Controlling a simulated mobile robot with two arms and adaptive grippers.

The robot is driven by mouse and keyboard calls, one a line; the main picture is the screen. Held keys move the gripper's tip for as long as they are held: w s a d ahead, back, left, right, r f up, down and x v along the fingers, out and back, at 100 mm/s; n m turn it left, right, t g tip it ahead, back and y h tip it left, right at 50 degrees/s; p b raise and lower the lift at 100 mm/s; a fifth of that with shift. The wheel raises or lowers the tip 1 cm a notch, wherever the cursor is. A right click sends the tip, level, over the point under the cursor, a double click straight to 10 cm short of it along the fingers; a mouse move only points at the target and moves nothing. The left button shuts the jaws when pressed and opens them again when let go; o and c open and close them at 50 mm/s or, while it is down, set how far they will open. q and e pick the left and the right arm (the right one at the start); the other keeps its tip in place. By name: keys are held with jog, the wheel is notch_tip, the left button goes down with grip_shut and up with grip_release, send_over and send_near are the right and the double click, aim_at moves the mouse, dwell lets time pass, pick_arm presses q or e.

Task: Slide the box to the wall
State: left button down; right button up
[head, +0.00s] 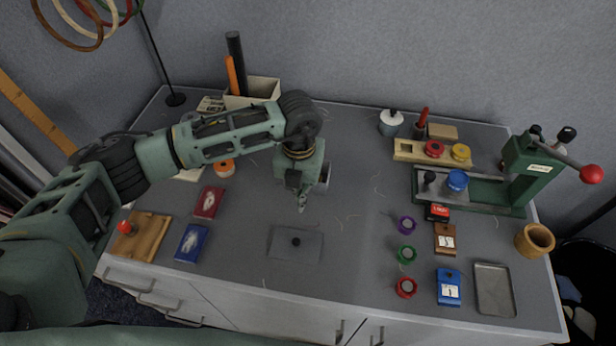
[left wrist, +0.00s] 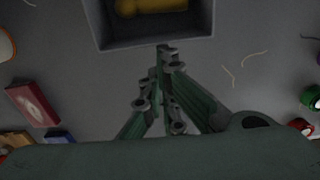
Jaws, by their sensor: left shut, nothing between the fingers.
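An open grey box (left wrist: 150,42) is at the top of the left wrist view, with a yellow-brown thing (left wrist: 152,5) inside. Its far part is cut off by the frame edge. In the head view, my left gripper and wrist hide most of the box (head: 324,178); only a bit shows at their right. My left gripper (head: 302,208) points down over the middle of the table, shut and empty. In the left wrist view its fingertips (left wrist: 163,50) are at the box's near side; I cannot tell whether they touch it. My right gripper is not in view.
The grey wall (head: 400,55) rises behind the table (head: 350,230). A pale bin (head: 262,88) with tubes stands at the back left. A grey plate with a knob (head: 296,243) lies in front. A green press (head: 528,165) and spools are at right.

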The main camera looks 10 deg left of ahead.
pick_arm(q)
jog(key=shift+f+b, duration=1.3)
jog(key=shift+f, duration=0.4)
jog(key=shift+r, duration=0.1)
jog(key=shift+r, duration=0.3)
jog(key=shift+w+f, duration=0.15)
jog(key=shift+w, duration=0.25)
jog(key=shift+w+b, duration=1.9)
jog(key=shift+w, duration=0.35)
jog(key=shift+w+d+b, duration=0.1)
jog(key=shift+w+b, duration=0.45)
jog(key=shift+w, duration=0.45)
